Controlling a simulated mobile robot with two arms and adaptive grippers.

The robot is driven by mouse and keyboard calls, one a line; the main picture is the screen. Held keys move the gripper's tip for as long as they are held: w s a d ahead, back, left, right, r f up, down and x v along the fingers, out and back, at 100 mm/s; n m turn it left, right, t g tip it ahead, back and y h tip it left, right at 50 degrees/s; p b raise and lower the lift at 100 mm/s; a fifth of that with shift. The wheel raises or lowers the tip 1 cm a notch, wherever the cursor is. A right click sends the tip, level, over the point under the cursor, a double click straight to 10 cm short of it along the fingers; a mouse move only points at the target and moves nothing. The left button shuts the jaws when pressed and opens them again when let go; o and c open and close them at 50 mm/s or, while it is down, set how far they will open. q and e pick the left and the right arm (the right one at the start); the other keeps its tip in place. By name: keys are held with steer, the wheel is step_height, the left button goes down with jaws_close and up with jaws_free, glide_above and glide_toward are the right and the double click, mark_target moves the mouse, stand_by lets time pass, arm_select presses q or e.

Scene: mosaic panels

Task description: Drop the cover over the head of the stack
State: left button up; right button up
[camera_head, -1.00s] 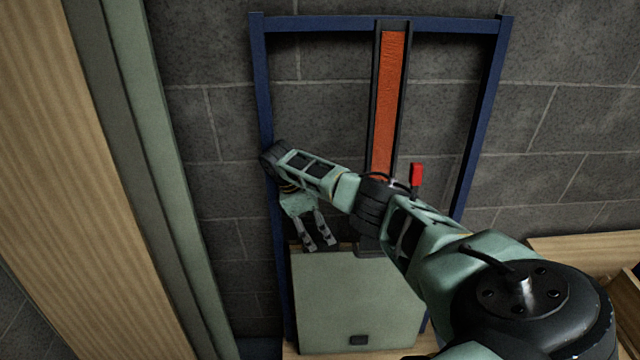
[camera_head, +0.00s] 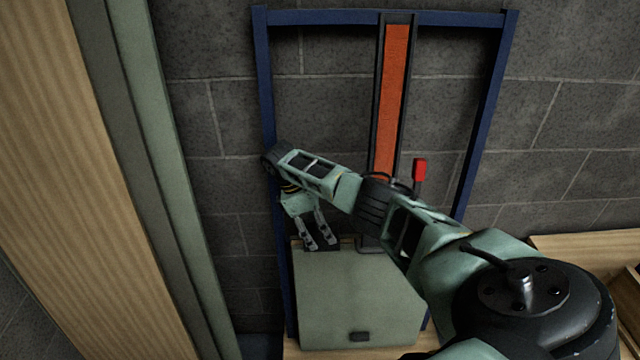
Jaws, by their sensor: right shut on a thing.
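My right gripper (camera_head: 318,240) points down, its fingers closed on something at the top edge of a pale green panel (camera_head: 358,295). What lies between the fingers is too small and dark to make out. I cannot tell which piece is the cover or the head of the stack. My left gripper is not in view.
A red block (camera_head: 419,169) on a dark stem sticks up just behind my right forearm. A grey block wall (camera_head: 210,120) is behind the frame. A wooden board (camera_head: 60,150) and a green upright (camera_head: 165,150) stand at left. A wooden box (camera_head: 585,245) is at right.

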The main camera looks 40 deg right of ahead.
steer(key=shift+s+f, duration=0.1)
steer(key=o, duration=1.2)
